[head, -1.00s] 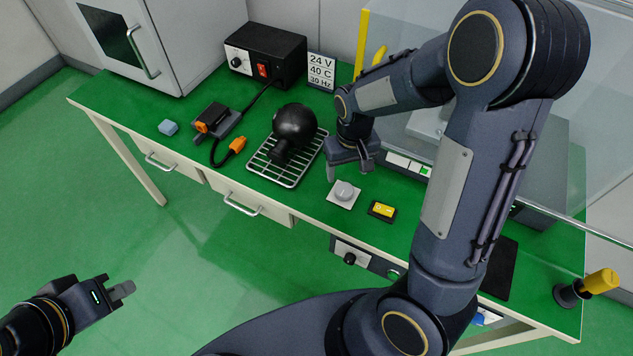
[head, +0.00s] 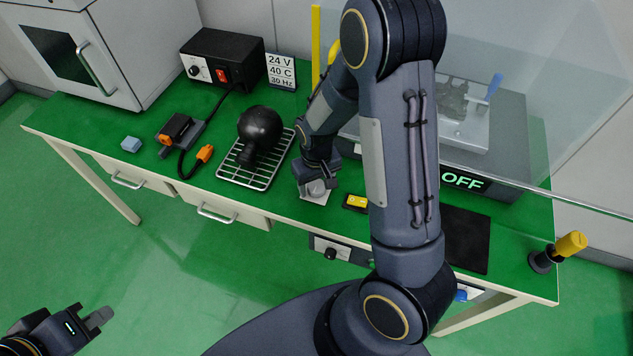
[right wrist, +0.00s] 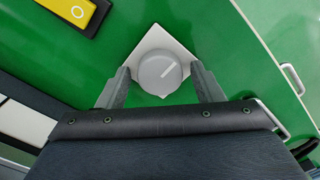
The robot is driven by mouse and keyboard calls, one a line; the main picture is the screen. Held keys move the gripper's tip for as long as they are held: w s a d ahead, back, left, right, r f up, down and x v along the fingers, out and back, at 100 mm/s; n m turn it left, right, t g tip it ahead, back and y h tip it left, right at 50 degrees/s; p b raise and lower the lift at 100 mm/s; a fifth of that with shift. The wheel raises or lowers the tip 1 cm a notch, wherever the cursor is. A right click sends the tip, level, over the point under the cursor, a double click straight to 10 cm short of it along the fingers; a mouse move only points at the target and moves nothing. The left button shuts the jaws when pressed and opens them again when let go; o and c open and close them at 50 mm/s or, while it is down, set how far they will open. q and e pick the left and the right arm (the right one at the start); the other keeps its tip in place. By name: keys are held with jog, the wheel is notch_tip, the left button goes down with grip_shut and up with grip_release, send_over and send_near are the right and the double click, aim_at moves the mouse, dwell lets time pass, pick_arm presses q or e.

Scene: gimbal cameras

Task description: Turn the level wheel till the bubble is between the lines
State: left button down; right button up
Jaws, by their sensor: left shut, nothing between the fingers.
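My left gripper (head: 103,317) is shut and empty, away from the bench. I cannot make out a bubble or its lines.
A black flask-like object (head: 259,132) lies on a wire rack left of the knob. A yellow switch (head: 356,202) is close to its right. A second, black knob (head: 330,254) is on the bench front. A clear screen and an OFF display (head: 462,181) stand at the right.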

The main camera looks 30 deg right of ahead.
jog(key=c, duration=0.8)
jog(key=shift+n, duration=0.4)
jog(key=n+b, duration=0.2)
jog(key=n, duration=0.2)
jog(key=n+b, duration=0.1)
jog(key=n, duration=1.3)
jog(key=shift+n+p, duration=0.4)
jog(key=shift+n, duration=0.3)
